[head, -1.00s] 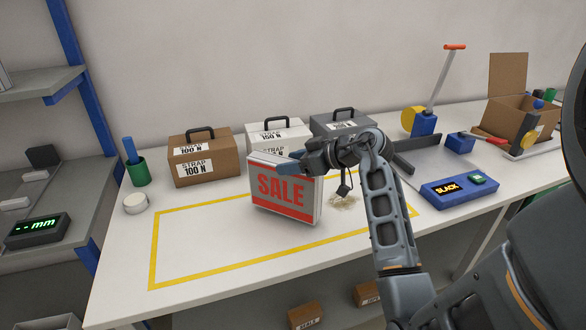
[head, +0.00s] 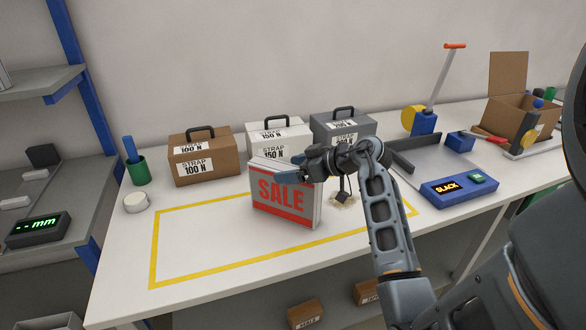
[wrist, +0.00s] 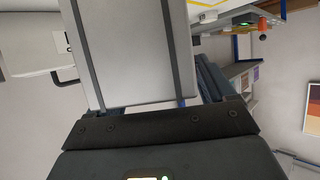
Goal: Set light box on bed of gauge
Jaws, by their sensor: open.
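The light box (head: 285,212), a flat white case with a red and white SALE face, stands upright on the table. It is inside the yellow outline. My gripper (head: 290,178) is open at its upper right, with one finger across the front face; the other finger is hidden. In the wrist view, a grey panel of the box (wrist: 135,50) fills the space ahead of my gripper, and a blue-grey finger (wrist: 212,78) shows beside it. A blue unit reading SLACK (head: 458,188) is at the right. A readout marked mm (head: 38,230) sits on the left shelf; I cannot tell which is the gauge.
Brown (head: 205,160), white (head: 285,132) and grey (head: 345,125) strap cases stand behind the light box. A green cup (head: 139,174) and a white roll (head: 136,203) are at the left. The outline's left part is clear. An open carton (head: 510,100) stands far right.

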